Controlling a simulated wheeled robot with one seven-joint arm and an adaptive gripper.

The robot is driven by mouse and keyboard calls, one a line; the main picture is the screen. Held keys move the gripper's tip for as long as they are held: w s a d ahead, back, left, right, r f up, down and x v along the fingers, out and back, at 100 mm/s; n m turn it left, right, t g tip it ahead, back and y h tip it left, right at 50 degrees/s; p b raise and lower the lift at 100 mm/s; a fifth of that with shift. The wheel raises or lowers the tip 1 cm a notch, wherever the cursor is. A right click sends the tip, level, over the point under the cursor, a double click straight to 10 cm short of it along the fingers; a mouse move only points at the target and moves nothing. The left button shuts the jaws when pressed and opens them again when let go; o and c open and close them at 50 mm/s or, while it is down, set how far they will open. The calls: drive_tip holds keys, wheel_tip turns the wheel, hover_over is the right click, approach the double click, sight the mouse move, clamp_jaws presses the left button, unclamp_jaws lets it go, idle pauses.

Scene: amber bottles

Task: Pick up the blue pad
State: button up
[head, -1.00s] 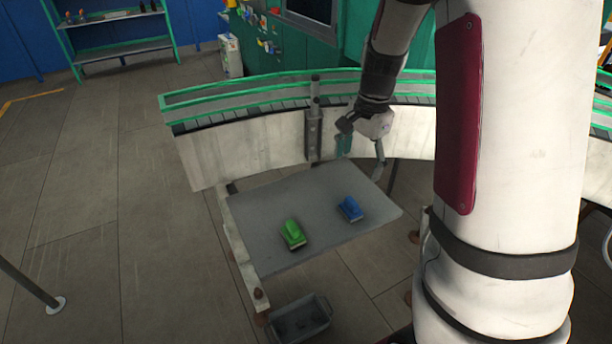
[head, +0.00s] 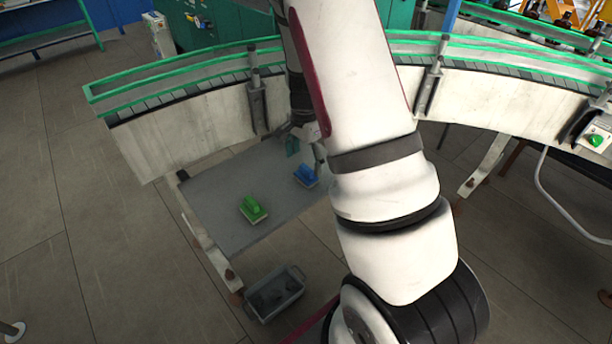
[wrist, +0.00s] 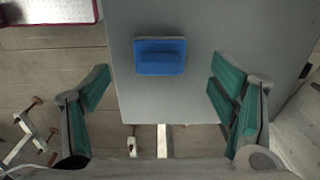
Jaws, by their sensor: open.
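The blue pad (head: 306,176) lies on the grey table (head: 215,195), near its right side, in the head view. In the wrist view the blue pad (wrist: 160,57) is above the middle, between and beyond the two green-lined fingers. My gripper (wrist: 165,92) is open and empty, with its fingers spread wider than the pad. In the head view my gripper (head: 304,150) is just behind the blue pad and partly hidden by my arm. It looks apart from the pad.
A green pad (head: 253,209) lies on the table to the left of the blue one. A grey bin (head: 275,292) stands below the table's front edge. A curved conveyor (head: 180,135) with green rails runs behind the table.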

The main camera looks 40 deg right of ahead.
sight(306, 167)
drive_tip(key=f, duration=0.5)
drive_tip(key=shift+d, duration=0.25)
drive_tip(key=shift+c, duration=0.3)
drive_tip(key=c, duration=1.2)
